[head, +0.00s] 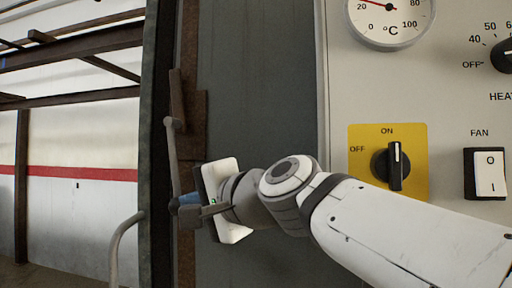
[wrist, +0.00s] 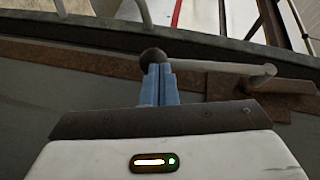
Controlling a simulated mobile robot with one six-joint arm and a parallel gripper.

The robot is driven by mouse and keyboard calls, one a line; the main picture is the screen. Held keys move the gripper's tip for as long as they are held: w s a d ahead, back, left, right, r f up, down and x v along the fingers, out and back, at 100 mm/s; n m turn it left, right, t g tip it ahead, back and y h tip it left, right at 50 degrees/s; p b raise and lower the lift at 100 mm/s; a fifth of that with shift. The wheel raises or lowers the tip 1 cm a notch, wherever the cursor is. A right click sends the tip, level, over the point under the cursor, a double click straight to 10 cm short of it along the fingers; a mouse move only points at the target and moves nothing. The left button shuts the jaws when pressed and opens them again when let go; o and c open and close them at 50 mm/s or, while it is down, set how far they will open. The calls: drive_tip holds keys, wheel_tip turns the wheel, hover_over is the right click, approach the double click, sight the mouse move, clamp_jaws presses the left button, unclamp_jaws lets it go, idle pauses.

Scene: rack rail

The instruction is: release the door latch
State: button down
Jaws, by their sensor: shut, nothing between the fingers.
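The door latch is a grey bar (head: 172,160) that hangs nearly upright in front of a rusty plate (head: 196,125) at the edge of the dark grey door. In the wrist view the bar (wrist: 210,65) runs sideways, from a round knob (wrist: 153,56) to a thicker end at the right. My gripper (head: 186,202) is shut and empty at the lower end of the bar. Its blue fingers (wrist: 158,84) point at the knob and overlap it in the wrist view. I cannot tell if they touch it.
Right of the door (head: 255,80) is a pale panel with a temperature dial (head: 390,18), a yellow ON/OFF switch plate (head: 365,140), a heat knob (head: 503,55) and a fan switch (head: 488,173). A curved grey rail (head: 118,250) stands at the lower left. Open room lies beyond.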

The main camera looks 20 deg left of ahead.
drive_tip(key=r+b+v, duration=0.1)
drive_tip(key=v, duration=1.2)
drive_tip(key=shift+r+b, duration=0.25)
drive_tip(key=shift+b, duration=0.1)
